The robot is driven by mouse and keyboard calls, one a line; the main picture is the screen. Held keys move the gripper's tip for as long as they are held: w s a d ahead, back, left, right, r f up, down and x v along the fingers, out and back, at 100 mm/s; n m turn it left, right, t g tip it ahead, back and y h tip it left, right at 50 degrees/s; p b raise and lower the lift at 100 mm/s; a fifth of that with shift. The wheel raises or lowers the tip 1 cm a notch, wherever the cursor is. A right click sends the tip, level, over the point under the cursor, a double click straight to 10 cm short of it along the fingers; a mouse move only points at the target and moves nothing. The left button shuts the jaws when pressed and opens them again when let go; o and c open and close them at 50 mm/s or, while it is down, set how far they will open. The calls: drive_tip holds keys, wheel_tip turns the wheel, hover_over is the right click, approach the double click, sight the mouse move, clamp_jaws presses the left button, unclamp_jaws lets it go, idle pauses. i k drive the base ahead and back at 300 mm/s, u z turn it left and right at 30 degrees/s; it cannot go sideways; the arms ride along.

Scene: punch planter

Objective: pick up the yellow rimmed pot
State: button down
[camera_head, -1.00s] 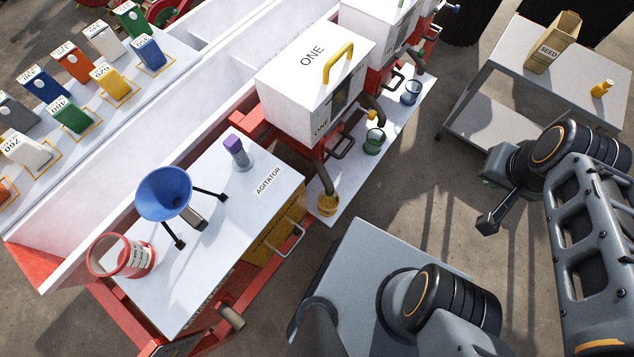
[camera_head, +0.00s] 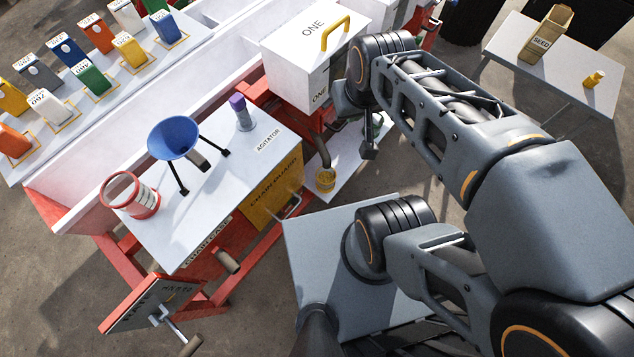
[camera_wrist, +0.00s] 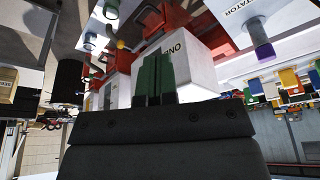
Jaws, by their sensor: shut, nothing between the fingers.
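The yellow rimmed pot (camera_head: 325,181) stands on a low white shelf under the brown spout of the white machine marked ONE. It is upright in the head view. In the wrist view the gripper's fingers (camera_wrist: 157,82) show close together, against an upside-down scene. I cannot make out the pot for certain there.
The white machine (camera_head: 300,65) and its spout stand close above the pot. The agitator table (camera_head: 225,195) is to the left, with a blue funnel (camera_head: 172,138) and a red rimmed pot (camera_head: 140,195). My arm partly hides the shelf (camera_head: 345,155). A seed table (camera_head: 560,70) is at back right.

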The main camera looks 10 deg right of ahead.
sight(326, 178)
drive_tip(key=u, duration=3)
drive_tip(key=k, duration=1.05)
drive_tip(key=u, duration=0.05)
